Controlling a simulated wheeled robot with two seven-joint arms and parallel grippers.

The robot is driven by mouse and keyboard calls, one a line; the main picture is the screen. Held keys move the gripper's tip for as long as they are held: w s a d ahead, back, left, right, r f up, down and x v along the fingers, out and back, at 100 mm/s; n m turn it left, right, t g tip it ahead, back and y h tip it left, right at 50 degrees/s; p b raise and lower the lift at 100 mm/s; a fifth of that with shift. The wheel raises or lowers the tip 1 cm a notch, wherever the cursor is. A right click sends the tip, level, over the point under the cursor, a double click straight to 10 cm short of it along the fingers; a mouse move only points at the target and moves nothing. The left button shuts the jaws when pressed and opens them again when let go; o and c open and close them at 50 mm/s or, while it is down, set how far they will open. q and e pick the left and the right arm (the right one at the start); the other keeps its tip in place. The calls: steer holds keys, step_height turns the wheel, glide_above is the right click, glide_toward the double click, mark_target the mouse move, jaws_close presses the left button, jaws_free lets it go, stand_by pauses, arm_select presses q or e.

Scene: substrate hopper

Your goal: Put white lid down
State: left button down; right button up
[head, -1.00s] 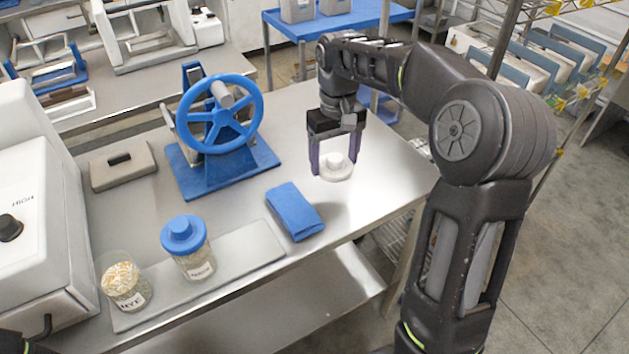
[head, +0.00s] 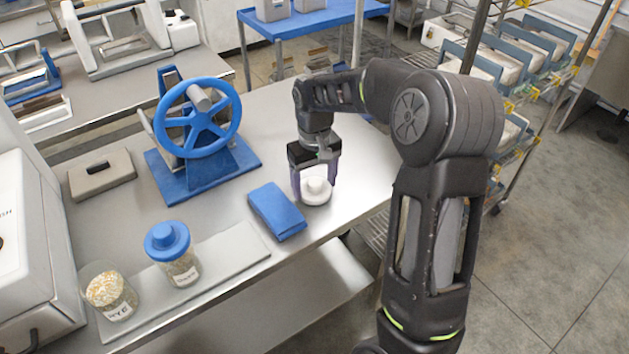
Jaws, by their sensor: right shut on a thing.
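The white lid (head: 316,193) has a round knob on top. It is at the right part of the steel table (head: 345,215), just right of the folded blue cloth. My right gripper (head: 315,185) points down with its purple fingers on both sides of the knob, shut on it. The lid looks level and at or very close to the table top; I cannot tell whether it touches. My left gripper is not in view.
A blue cloth (head: 277,211) lies left of the lid. A blue handwheel device (head: 197,118) stands behind. The table's front edge is close to the lid.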

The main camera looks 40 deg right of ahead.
mark_target(314, 181)
steer(key=shift+f, duration=0.1)
steer(key=o, duration=1.3)
step_height(314, 181, up, 12)
steer(key=shift+r, duration=0.2)
